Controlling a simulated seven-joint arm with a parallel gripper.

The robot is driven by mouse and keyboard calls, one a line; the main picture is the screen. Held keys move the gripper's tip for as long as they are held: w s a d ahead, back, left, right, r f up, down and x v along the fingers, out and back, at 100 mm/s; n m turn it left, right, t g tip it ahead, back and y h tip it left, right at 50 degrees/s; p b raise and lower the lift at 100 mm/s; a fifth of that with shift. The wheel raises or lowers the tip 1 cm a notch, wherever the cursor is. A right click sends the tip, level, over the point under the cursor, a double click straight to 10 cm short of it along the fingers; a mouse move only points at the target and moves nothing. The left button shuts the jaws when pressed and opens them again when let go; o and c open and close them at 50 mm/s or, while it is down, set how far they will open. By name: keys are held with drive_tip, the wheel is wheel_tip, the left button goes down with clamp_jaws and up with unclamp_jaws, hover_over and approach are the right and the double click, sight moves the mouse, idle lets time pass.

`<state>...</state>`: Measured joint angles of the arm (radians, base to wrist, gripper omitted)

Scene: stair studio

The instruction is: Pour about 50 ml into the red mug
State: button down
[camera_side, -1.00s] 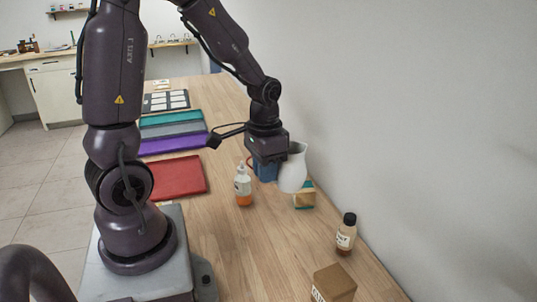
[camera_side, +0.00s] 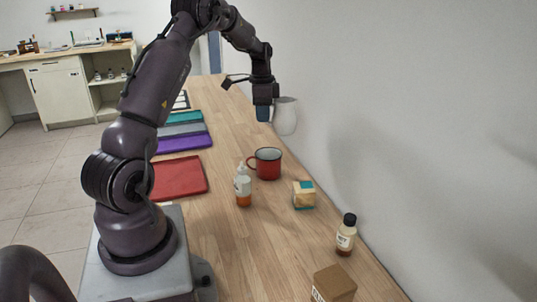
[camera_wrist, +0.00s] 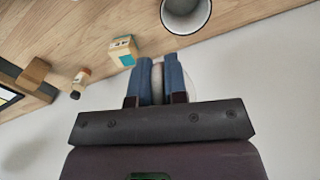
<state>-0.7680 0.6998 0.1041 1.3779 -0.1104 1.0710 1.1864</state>
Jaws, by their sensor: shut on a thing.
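A red mug (camera_side: 267,166) with a dark rim stands upright on the wooden table, its handle to the left. In the wrist view its open top (camera_wrist: 186,10) shows at the upper edge; I cannot tell how much is in it. My gripper (camera_side: 263,113) is shut on a white pitcher (camera_side: 286,117) and holds it high above the table, beyond and above the mug in the side view. The pitcher looks roughly upright. In the wrist view my blue fingers (camera_wrist: 154,80) hide most of the pitcher (camera_wrist: 158,82). Its contents are hidden.
A dropper bottle (camera_side: 243,188) stands left of the mug, and a small box (camera_side: 304,195) to the right. A brown bottle (camera_side: 345,235) and a cardboard box (camera_side: 334,284) are nearer. A red tray (camera_side: 180,177) lies left. The wall (camera_side: 430,130) bounds the right.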

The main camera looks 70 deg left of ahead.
drive_tip(key=s+a+f+m, duration=0.1)
drive_tip(key=s+a+m, duration=0.3)
drive_tip(key=a, duration=0.5)
drive_tip(key=s+a+f+m, duration=0.1)
drive_tip(key=s+a+m, duration=0.2)
drive_tip(key=s+a, duration=0.5)
drive_tip(key=f, duration=0.4)
drive_tip(key=w+a+f, duration=0.1)
drive_tip(key=f, duration=0.4)
drive_tip(key=w+f, duration=0.1)
drive_tip(key=f, duration=0.3)
drive_tip(key=shift+w+a+f, duration=0.2)
drive_tip(key=shift+a+f, duration=0.05)
drive_tip(key=shift+f, duration=0.05)
drive_tip(key=shift+d+r+g+y, duration=0.1)
drive_tip(key=shift+r+g+y, duration=0.15)
drive_tip(key=shift+g+y, duration=0.05)
drive_tip(key=w+d+r+g+y, duration=0.5)
drive_tip(key=d+r+g+y, duration=0.1)
drive_tip(key=r+g+y, duration=0.1)
drive_tip(key=shift+w+d+r+y, duration=0.15)
drive_tip(key=shift+r+y, duration=0.65)
drive_tip(key=shift+r, duration=0.15)
drive_tip(key=shift+w+d+r+y, duration=0.15)
drive_tip(key=shift+r+y, duration=0.05)
drive_tip(key=shift+y, duration=0.1)
